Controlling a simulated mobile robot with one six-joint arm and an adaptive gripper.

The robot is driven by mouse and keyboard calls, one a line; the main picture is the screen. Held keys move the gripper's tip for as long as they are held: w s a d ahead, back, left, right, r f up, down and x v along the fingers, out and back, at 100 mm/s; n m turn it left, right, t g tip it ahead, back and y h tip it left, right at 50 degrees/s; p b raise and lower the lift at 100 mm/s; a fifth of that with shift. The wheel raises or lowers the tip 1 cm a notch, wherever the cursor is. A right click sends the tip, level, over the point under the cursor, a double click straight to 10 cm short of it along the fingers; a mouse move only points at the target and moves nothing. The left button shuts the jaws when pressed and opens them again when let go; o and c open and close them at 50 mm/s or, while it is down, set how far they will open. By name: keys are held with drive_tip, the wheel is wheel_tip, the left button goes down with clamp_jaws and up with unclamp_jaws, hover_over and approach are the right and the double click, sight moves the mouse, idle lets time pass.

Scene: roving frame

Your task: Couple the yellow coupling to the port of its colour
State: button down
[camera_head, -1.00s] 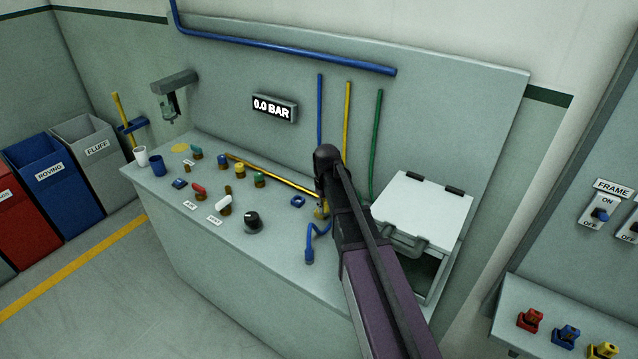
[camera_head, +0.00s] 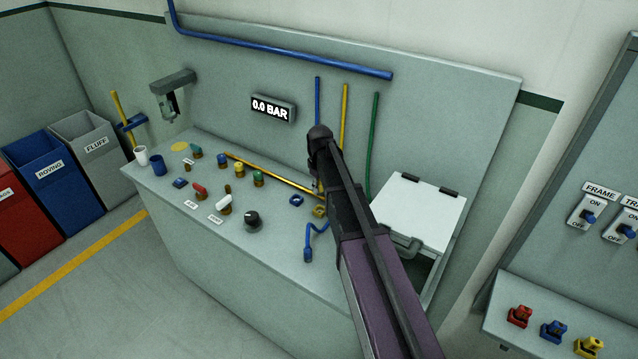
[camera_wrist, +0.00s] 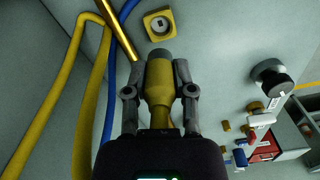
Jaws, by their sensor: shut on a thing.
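The yellow coupling (camera_wrist: 158,82) is between the fingers of my gripper (camera_wrist: 160,85) in the wrist view, with a yellow hose trailing from it. My gripper is shut on it, above the bench. In the head view my arm hides most of the coupling. A yellow square holder (camera_head: 320,211) stands empty on the bench just below my gripper; it also shows ahead of the coupling in the wrist view (camera_wrist: 160,25). The yellow-topped port (camera_head: 240,170) stands farther left on the bench, between a blue port (camera_head: 222,160) and a green port (camera_head: 258,178).
A brass pipe (camera_head: 275,176) runs behind the ports. A blue hose end (camera_head: 308,254) lies near the bench's front edge. A black knob (camera_head: 253,223), red lever (camera_head: 200,191) and white lever (camera_head: 224,203) stand in front. A lidded box (camera_head: 420,209) is at the right.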

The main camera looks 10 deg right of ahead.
drive_tip(key=shift+f, duration=0.2)
idle(0.3)
drive_tip(key=b, duration=0.6)
hover_over(320, 212)
drive_tip(key=shift+f, duration=2.7)
drive_tip(key=shift+f+b, duration=1.2)
drive_tip(key=shift+f, duration=0.05)
drive_tip(key=shift+c, duration=1.9)
unclamp_jaws()
drive_tip(key=shift+r, duration=0.15)
